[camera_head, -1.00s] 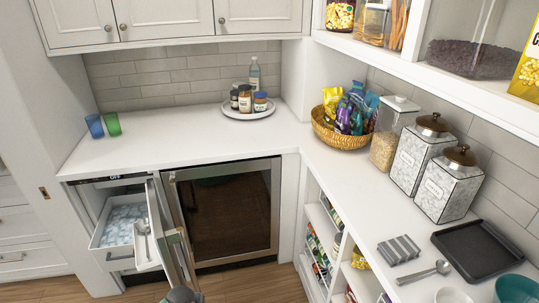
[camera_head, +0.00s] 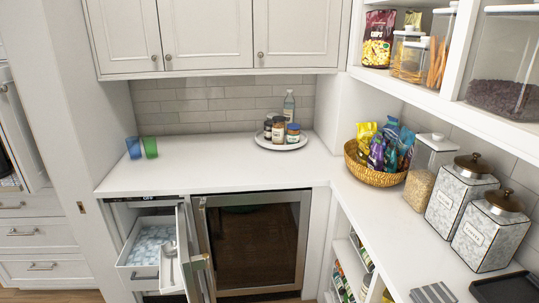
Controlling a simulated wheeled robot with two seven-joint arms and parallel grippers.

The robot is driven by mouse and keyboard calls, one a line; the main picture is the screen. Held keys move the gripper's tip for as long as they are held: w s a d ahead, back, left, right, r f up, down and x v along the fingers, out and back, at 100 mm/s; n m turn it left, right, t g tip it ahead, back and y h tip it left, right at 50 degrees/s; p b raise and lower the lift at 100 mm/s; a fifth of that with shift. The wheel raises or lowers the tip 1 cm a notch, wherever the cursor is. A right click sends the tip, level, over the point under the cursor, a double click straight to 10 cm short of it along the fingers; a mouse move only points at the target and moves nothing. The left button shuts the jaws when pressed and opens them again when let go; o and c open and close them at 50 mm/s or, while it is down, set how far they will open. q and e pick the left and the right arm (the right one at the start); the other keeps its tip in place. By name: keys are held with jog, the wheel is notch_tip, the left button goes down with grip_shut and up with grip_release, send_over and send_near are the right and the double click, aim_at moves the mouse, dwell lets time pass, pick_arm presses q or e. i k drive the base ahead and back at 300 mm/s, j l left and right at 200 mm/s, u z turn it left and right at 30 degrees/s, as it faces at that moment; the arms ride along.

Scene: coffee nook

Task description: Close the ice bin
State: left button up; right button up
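The ice bin (camera_head: 137,272) is a white drawer full of pale ice, pulled out from the ice maker under the counter at the lower left. A metal scoop (camera_head: 169,262) sits at its right side. The ice maker's door (camera_head: 190,262) stands swung open just right of the bin, with its handle (camera_head: 200,263) facing the dark glass-fronted cooler. The bin's rear is hidden under the counter edge. Neither of my grippers is in view.
The dark glass-fronted cooler (camera_head: 252,245) stands right of the open door. The counter (camera_head: 210,172) above holds two cups and a tray (camera_head: 281,145) of jars; its middle is clear. Wood floor (camera_head: 60,296) shows at the lower left.

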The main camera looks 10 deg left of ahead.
aim_at(158, 254)
jog(key=u, duration=1.25)
